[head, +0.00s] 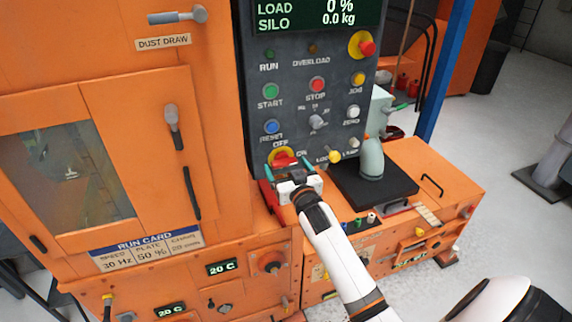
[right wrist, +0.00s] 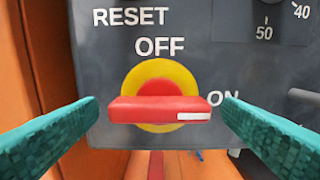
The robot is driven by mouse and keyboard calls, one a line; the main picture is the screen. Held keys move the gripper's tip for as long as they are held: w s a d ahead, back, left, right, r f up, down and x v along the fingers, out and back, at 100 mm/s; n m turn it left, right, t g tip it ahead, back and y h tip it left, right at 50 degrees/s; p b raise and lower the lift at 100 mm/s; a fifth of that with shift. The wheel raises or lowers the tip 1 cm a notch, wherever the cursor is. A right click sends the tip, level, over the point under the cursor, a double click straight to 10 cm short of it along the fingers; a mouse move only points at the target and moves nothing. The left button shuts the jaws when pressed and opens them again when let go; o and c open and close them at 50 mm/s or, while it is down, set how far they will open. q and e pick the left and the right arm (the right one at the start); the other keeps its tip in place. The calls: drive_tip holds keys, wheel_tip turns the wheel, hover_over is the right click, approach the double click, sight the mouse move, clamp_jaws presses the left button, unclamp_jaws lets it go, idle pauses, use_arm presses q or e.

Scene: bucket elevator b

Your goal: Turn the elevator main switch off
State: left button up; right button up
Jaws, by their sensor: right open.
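The elevator main switch (head: 284,157) is a red bar handle on a round yellow plate, low on the dark control panel (head: 338,95). In the right wrist view the switch (right wrist: 160,108) is centred, with OFF above it and ON to its right. Its bar lies horizontal, and the white mark on its right end points toward ON. My right gripper (head: 296,173) is open in front of the switch. Its teal fingers stand on either side of the bar, apart from it in the right wrist view. My left gripper is not in view.
Above the switch are a blue RESET button (head: 272,127), a green START button (head: 271,91) and a red STOP button (head: 317,85). A yellow-and-red knob (head: 361,45) sits at upper right.

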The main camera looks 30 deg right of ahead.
drive_tip(key=shift+w+d, duration=0.1)
drive_tip(key=shift+w, duration=0.4)
drive_tip(key=shift+c, duration=0.2)
drive_tip(key=c, duration=1)
drive_tip(key=shift+o, duration=0.2)
